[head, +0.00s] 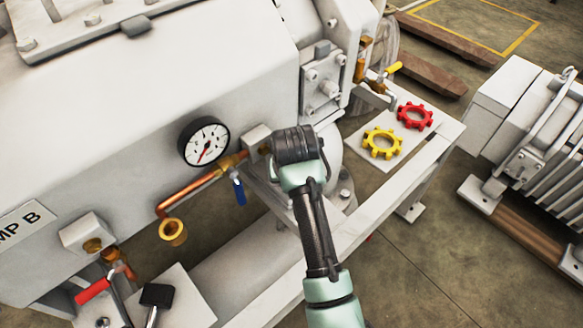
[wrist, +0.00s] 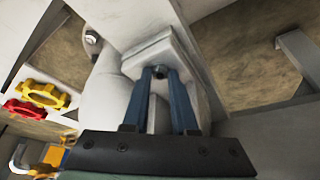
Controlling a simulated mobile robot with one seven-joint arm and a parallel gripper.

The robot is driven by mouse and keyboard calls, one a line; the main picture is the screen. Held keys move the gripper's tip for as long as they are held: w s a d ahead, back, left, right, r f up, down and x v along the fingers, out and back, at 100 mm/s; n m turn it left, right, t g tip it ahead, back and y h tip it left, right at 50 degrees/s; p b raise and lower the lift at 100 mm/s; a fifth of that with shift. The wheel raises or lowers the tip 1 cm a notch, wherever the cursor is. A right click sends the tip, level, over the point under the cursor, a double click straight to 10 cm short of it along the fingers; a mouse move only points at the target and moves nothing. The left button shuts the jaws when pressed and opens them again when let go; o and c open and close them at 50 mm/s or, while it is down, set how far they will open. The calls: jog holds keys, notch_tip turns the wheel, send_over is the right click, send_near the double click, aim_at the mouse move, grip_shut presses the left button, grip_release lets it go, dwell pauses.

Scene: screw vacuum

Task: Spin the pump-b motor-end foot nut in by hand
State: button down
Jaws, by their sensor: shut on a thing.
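My gripper (wrist: 160,78) points at a pale foot block (wrist: 138,65) in the wrist view. Its two blue fingers are shut on a small dark nut (wrist: 159,71) between their tips, at the block. How far the nut is threaded cannot be seen. In the head view my arm covers the fingers and the nut. The pump B body (head: 150,110) is the large white casing on the left, with a partly cut-off label (head: 25,222).
A pressure gauge (head: 204,142), copper pipe (head: 190,190) and blue-handled valve (head: 239,192) are left of my arm. A yellow gear-shaped ring (head: 382,143) and a red one (head: 414,115) lie on the frame to the right. A finned motor (head: 530,150) stands far right.

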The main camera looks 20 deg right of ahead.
jog(key=shift+p, duration=0.3)
jog(key=c, duration=0.7)
grip_release()
jog(key=shift+r, duration=0.1)
jog(key=p+v, duration=0.6)
jog(key=v, duration=0.6)
jog(key=shift+s+a+r, duration=0.2)
jog(key=shift+r, duration=0.15)
